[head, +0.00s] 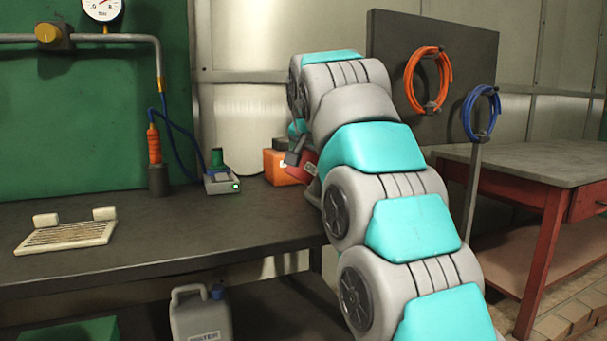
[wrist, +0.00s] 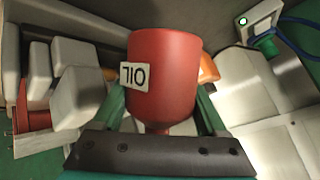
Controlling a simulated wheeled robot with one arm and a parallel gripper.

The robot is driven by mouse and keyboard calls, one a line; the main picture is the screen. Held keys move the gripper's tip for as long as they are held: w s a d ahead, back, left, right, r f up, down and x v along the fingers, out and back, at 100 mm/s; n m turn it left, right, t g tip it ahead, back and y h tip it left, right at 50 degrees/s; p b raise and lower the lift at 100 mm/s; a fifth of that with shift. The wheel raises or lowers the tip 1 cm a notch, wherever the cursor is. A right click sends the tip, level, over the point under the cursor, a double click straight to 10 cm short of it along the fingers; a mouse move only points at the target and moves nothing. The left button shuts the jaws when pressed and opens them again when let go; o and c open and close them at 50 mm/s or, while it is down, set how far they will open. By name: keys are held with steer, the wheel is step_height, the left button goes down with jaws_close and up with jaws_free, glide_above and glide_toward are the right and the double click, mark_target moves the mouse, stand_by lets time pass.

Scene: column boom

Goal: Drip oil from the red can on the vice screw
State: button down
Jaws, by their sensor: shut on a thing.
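The red can (wrist: 163,75), with a white OIL label, is held between the green fingers of my gripper (wrist: 163,110) in the wrist view. The label reads upside down there. In the head view a small part of the red can (head: 305,172) shows beside my arm, with its label at a slant. My gripper (head: 296,152) is shut on it, above the back of the bench and mostly hidden by my arm. I cannot make out the vice screw. Pale blocks (wrist: 78,95) with red parts lie left of the can in the wrist view; I cannot tell whether they are the vice.
An orange box (head: 279,167) stands close by the can. A small device (head: 221,183) with a green light and an orange-handled tool (head: 154,145) stand left of it. A pale slatted tray (head: 66,236) lies on the bench (head: 180,225). The bench middle is clear.

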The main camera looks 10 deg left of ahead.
steer(key=w+d+r+n+t+h, duration=0.3)
steer(key=d+r+t, duration=0.1)
steer(key=r, duration=0.4)
steer(key=shift+w+t+p, duration=0.3)
steer(key=shift+p, duration=0.1)
steer(key=shift+d+r, duration=0.1)
